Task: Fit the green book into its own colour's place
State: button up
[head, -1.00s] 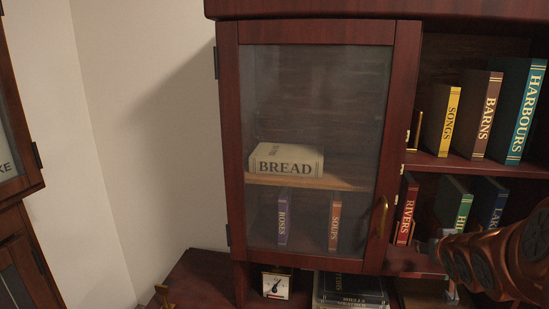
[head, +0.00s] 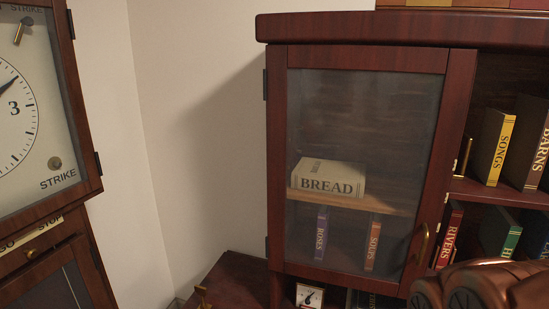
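A green book (head: 507,238) with a spine lettered "HI..." stands on the lower open shelf at the right edge of the head view, right of the red RIVERS book (head: 449,235). Its lower part is hidden behind my arm. My copper-coloured arm shows at the bottom right corner. My gripper is out of the frame, so what it holds does not show. No green-marked place can be made out.
A closed glass cabinet door (head: 360,120) with a brass handle (head: 421,244) covers BREAD (head: 332,187), ROSES (head: 321,238) and SOUPS (head: 373,245). SONGS (head: 501,150) stands on the upper open shelf. A tall clock case (head: 92,185) stands at left, with bare wall between.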

aim_at(499, 234)
jog(key=z, duration=1.05)
jog(key=k, duration=0.7)
jog(key=u, duration=1.05)
